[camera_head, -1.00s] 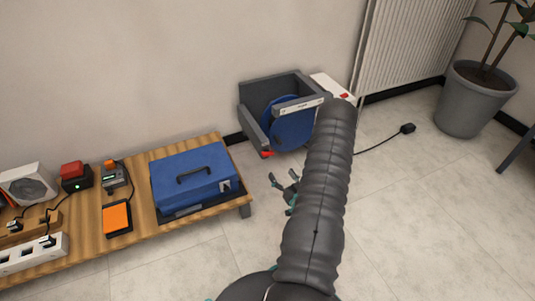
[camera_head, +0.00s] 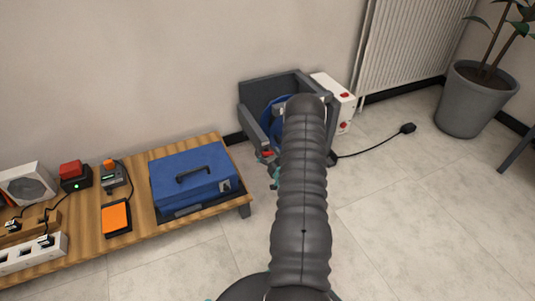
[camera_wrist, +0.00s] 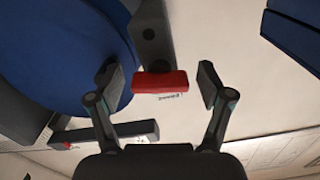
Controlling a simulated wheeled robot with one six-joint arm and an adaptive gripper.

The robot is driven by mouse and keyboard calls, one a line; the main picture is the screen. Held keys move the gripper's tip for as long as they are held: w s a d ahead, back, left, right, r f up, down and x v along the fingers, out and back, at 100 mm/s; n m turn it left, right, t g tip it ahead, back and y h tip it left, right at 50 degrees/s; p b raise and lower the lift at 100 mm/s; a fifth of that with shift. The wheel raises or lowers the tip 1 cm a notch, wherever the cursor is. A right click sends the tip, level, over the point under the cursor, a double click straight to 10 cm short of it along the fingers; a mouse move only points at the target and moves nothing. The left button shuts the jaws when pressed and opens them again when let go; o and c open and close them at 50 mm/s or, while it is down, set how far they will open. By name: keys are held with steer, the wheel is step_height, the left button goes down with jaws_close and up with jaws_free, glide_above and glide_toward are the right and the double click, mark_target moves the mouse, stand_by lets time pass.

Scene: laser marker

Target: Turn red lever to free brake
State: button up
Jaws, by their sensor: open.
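The red lever (camera_wrist: 160,82) shows in the wrist view between the two open fingers of my gripper (camera_wrist: 158,85). A gap is visible on its right side, and the left fingertip is close to its left end; I cannot tell if they touch. In the head view a small part of the red lever (camera_head: 267,154) shows at the front left of the grey reel stand (camera_head: 252,124). The blue reel (camera_wrist: 60,50) fills the upper left of the wrist view. In the head view my arm hides most of the reel and most of my gripper (camera_head: 270,165).
A wooden bench (camera_head: 137,197) with a blue toolbox (camera_head: 192,173) stands to the left. A white box with red parts (camera_head: 345,100) sits right of the stand. A black cable and plug (camera_head: 407,128) lie on the floor. A potted plant (camera_head: 472,100) stands at right.

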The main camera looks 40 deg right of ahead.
steer(key=c, duration=1.2)
steer(key=shift+o, duration=0.2)
steer(key=shift+f+n+b, duration=0.2)
steer(key=shift+n+b, duration=0.4)
steer(key=shift+b, duration=0.25)
steer(key=shift+r+n, duration=0.2)
steer(key=shift+n, duration=0.5)
steer(key=o, duration=1.2)
steer(key=shift+c, duration=0.2)
steer(key=shift+s, duration=0.1)
steer(key=v, duration=1.2)
